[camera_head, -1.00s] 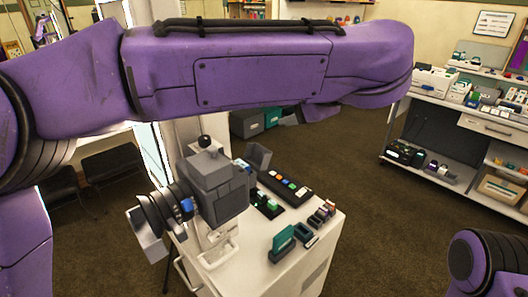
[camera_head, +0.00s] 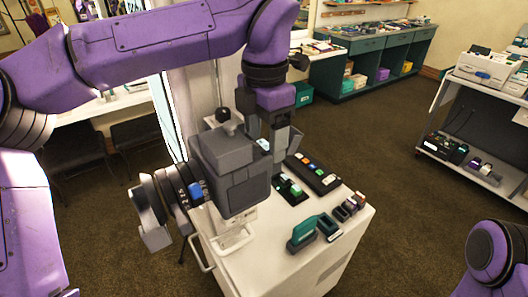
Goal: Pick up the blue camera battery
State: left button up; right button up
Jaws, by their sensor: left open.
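Small coloured blocks sit in a row on a long black holder (camera_head: 299,166) on the white cart top. One looks blue (camera_head: 312,166), but it is too small to tell whether it is the camera battery. A shorter dark holder (camera_head: 280,186) with green pieces lies in front of it. My left gripper (camera_head: 277,146) points down above the cart, behind the grey camera and left of the long holder. It is open; its fingertips are partly hidden behind the camera, and I see nothing held. My right gripper is out of view; only my right arm shows at the bottom right.
A large grey camera (camera_head: 222,155) with a lens at its left stands on the white cart (camera_head: 275,262), blocking part of the top. A teal block (camera_head: 302,235) and small dark boxes (camera_head: 328,228) stand near the front right. A shelf unit (camera_head: 470,125) is at right.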

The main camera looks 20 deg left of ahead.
pick_arm(q)
jog(key=shift+s+f, duration=0.15)
jog(key=shift+f, duration=0.05)
jog(key=shift+s+r, duration=0.1)
jog(key=shift+s, duration=0.05)
jog(key=shift+c, duration=0.3)
jog(key=c, duration=1.1)
